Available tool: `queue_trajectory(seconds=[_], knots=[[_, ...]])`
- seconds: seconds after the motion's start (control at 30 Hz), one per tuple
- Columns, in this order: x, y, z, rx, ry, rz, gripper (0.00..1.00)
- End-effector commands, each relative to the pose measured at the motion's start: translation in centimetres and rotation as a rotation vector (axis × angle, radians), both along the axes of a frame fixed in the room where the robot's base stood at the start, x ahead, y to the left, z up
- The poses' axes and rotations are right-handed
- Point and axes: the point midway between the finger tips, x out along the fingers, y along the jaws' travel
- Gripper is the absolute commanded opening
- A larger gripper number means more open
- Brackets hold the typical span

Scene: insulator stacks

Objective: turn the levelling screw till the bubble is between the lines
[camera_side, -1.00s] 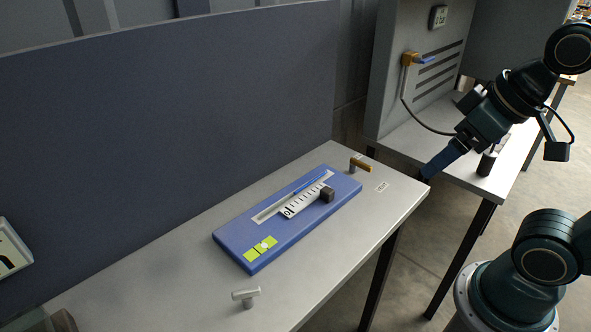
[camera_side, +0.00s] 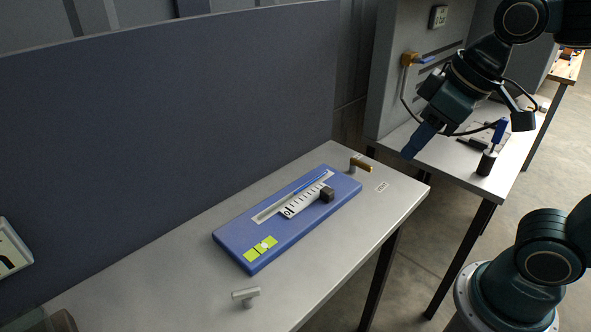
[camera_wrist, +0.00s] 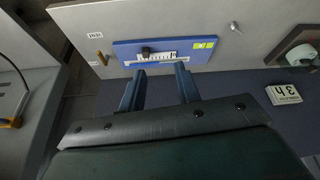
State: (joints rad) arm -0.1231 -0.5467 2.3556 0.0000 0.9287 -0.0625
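A blue board (camera_side: 232,240) lies on the grey table, and it also shows in the wrist view (camera_wrist: 122,52). A yellow-green vial (camera_side: 261,249) with dark lines sits at its near left end. A pale bubble shows in the vial, but it is too small to tell exactly how it sits between the lines. An orange-brown T-handle (camera_side: 361,165) stands past the board's far end; a grey T-handle (camera_side: 246,295) stands near its near end. Which one is the levelling screw is unclear. My gripper (camera_side: 416,146) is in the air right of the table; its fingers (camera_wrist: 159,88) are apart and empty.
A white scale strip (camera_side: 301,203) and a dark block (camera_side: 327,194) are on the board. A small label (camera_side: 381,186) lies near the orange-brown handle. A blue-grey partition (camera_side: 170,130) stands behind the table. A second table (camera_side: 450,158) with a dark cylinder (camera_side: 486,163) is at right.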

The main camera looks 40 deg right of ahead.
Motion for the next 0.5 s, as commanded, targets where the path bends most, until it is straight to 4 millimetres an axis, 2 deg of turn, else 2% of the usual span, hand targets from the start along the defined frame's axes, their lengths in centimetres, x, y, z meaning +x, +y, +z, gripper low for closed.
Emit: queue_trajectory(seconds=[0.23, 0.5], knots=[[4.2, 3.8, 0.2, -0.036, 0.082, 0.176, 0.33], [8.2, 9.1, -0.9, -0.081, 0.162, 0.365, 0.33]])
